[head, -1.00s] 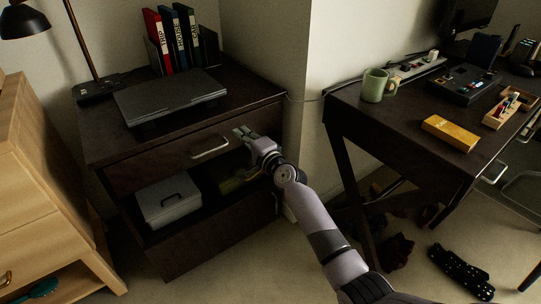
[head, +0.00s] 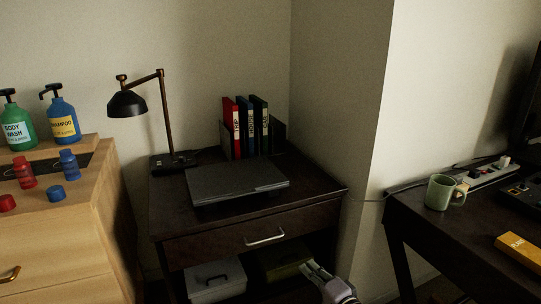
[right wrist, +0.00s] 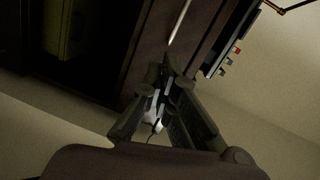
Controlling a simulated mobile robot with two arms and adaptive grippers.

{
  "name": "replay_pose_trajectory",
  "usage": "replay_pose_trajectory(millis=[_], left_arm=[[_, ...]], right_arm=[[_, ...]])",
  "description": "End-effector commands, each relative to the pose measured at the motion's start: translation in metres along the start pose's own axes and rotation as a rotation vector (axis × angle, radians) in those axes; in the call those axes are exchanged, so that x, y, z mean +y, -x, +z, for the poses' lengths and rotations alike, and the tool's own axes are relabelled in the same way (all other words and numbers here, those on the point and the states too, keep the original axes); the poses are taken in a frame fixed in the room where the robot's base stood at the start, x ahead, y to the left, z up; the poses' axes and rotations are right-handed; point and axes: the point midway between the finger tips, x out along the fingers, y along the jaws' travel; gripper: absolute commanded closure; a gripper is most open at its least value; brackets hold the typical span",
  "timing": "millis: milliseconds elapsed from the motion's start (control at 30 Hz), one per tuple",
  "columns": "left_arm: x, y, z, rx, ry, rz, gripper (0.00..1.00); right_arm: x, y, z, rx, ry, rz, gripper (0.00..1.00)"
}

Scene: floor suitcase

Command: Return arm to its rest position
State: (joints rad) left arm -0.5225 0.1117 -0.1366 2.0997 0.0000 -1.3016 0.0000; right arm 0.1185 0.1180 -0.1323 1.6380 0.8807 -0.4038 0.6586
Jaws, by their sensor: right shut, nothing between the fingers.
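My right gripper (head: 318,272) shows at the bottom of the head view, in front of the dark cabinet's lower right side. It is shut and empty. In the right wrist view its fingers (right wrist: 168,72) come together near the cabinet's front edge. The dark cabinet (head: 200,226) has a closed drawer with a silver handle (head: 264,237) above an open shelf. A white box (head: 213,284) and an olive-green box (head: 284,262) stand on that shelf. The gripper's tips are close to the green box in the head view; I cannot tell the gap. My left gripper is not in view.
A laptop (head: 238,180), a lamp (head: 126,103) and several binders (head: 249,128) stand on the cabinet. A light wood dresser (head: 62,230) with bottles is at left. A dark desk (head: 430,230) with a green mug (head: 439,191) is at right.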

Motion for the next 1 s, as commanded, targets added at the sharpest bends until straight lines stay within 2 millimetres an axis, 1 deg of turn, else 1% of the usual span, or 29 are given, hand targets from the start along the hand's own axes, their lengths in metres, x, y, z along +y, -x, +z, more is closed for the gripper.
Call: replay_pose_trajectory(millis=[33, 67, 100, 167, 200, 267, 300, 367, 400, 500, 600, 667, 700, 833, 867, 1000], left_arm=[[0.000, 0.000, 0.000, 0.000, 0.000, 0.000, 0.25], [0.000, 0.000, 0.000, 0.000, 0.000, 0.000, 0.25], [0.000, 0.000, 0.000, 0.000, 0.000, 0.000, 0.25], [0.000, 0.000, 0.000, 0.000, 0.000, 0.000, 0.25], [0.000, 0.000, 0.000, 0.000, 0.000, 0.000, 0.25], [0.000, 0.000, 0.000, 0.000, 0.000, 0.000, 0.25], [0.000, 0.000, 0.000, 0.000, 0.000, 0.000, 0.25], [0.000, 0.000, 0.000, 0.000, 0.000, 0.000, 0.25], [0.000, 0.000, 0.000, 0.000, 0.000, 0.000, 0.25], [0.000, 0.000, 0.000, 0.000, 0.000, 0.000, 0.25], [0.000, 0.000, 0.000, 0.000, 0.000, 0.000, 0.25], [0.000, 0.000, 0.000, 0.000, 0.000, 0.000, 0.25], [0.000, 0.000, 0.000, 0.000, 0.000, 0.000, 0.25], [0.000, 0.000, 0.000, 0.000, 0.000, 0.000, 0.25], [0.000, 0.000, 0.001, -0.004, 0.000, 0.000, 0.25], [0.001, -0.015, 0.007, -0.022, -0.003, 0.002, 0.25]], right_arm=[[0.026, 0.015, 0.020, -0.046, 0.087, 0.073, 1.00], [0.041, 0.025, 0.032, -0.078, 0.149, 0.119, 1.00], [0.062, 0.041, 0.047, -0.124, 0.240, 0.186, 1.00], [0.094, 0.068, 0.067, -0.199, 0.375, 0.289, 1.00], [0.114, 0.087, 0.079, -0.251, 0.460, 0.356, 1.00], [0.141, 0.117, 0.092, -0.326, 0.577, 0.450, 1.00], [0.155, 0.136, 0.099, -0.373, 0.643, 0.507, 1.00], [0.173, 0.162, 0.106, -0.436, 0.727, 0.580, 1.00], [0.183, 0.178, 0.109, -0.475, 0.774, 0.624, 1.00], [0.202, 0.214, 0.115, -0.562, 0.870, 0.719, 1.00], [0.216, 0.247, 0.118, -0.640, 0.945, 0.803, 1.00], [0.222, 0.266, 0.118, -0.684, 0.985, 0.848, 1.00], [0.226, 0.279, 0.119, -0.714, 1.008, 0.879, 1.00], [0.235, 0.319, 0.119, -0.808, 1.076, 0.972, 1.00], [0.235, 0.322, 0.118, -0.819, 1.084, 0.981, 1.00], [0.251, 0.318, 0.122, -0.828, 1.074, 0.982, 1.00]])
